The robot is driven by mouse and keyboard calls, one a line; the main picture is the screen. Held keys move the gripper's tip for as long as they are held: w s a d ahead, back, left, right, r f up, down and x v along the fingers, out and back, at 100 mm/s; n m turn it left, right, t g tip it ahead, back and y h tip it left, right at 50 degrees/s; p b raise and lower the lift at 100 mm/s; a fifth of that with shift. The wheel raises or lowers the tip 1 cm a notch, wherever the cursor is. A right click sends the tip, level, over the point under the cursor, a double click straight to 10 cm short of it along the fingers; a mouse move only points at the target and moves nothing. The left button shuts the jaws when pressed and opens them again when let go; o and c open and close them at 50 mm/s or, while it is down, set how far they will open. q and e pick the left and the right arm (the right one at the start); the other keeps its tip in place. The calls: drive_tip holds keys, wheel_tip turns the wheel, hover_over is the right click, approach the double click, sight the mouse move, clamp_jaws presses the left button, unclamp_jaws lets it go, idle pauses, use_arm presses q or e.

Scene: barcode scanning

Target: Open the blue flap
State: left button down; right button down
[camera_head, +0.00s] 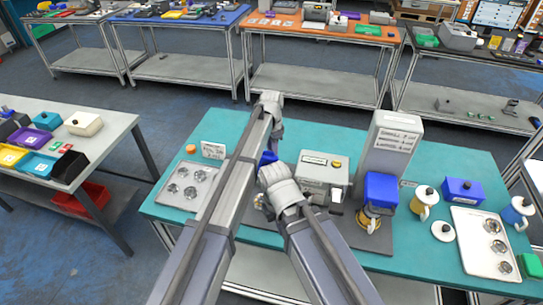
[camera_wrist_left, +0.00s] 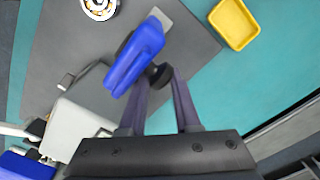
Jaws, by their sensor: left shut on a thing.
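The blue flap (camera_wrist_left: 137,55) stands tilted up in the left wrist view, with a grey plate (camera_wrist_left: 178,20) beside it and a dark round knob (camera_wrist_left: 158,75) on its near side. My left gripper (camera_wrist_left: 165,77) has its two fingers on either side of this knob and is shut on it. In the head view the left gripper (camera_head: 270,149) reaches down from the back, and a bit of the blue flap (camera_head: 267,158) shows below it. My right arm comes up from the bottom, and its grey hand (camera_head: 280,181) is just in front; its fingertips are hidden.
A grey machine (camera_head: 322,175) stands close to the right of the flap, with a tall white machine (camera_head: 392,145) beyond. A yellow tray (camera_wrist_left: 236,22) lies on the teal table. A metal plate (camera_head: 187,185) with round fittings lies at the left.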

use_arm(q)
drive_tip(key=shift+w+a, duration=0.3)
drive_tip(key=shift+w, duration=0.25)
drive_tip(key=c, duration=1.1)
unclamp_jaws()
drive_tip(key=o, duration=0.7)
drive_tip(key=shift+f, duration=0.15)
drive_tip(key=shift+c, duration=0.2)
drive_tip(key=shift+s, duration=0.15)
wheel_tip(320, 180, up, 8)
drive_tip(key=p, duration=0.7)
drive_tip(key=shift+p, duration=0.4)
drive_tip(key=shift+f, duration=0.1)
